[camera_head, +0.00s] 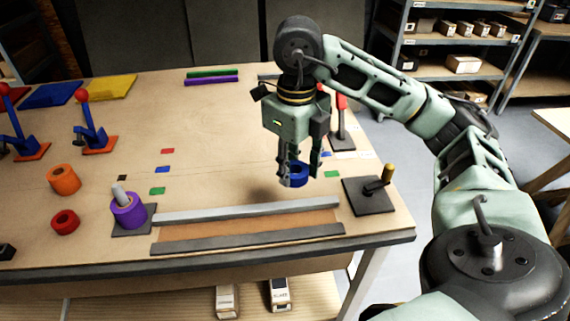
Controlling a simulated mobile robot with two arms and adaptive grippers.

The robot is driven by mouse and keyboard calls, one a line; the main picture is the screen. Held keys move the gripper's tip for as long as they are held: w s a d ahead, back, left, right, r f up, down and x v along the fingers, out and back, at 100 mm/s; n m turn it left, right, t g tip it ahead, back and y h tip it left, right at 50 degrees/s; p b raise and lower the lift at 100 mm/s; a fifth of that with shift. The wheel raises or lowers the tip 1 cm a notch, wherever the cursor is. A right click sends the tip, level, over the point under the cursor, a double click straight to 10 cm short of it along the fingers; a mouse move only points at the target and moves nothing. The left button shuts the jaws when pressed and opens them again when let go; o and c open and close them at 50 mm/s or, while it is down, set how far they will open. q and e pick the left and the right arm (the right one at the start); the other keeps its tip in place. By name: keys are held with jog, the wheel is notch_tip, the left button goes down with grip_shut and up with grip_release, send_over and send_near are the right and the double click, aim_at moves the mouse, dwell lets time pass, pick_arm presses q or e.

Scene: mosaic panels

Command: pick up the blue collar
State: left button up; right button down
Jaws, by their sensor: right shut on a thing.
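The blue collar (298,174) is a short blue ring with a dark hole in its top. My right gripper (299,178) points down and is shut on it, one finger on each side. The collar seems to be held a little above the wooden table (220,130), with a soft shadow below and to its left. The fingers hide parts of its sides. My left gripper is not in the view.
A purple collar (128,211) sits around a grey peg; orange (64,179) and red (65,222) collars lie to its left. Grey rails (246,211) run along the front.

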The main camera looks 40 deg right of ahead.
notch_tip(320, 180, up, 7)
jog(key=p, duration=0.6)
jog(key=shift+f, duration=0.1)
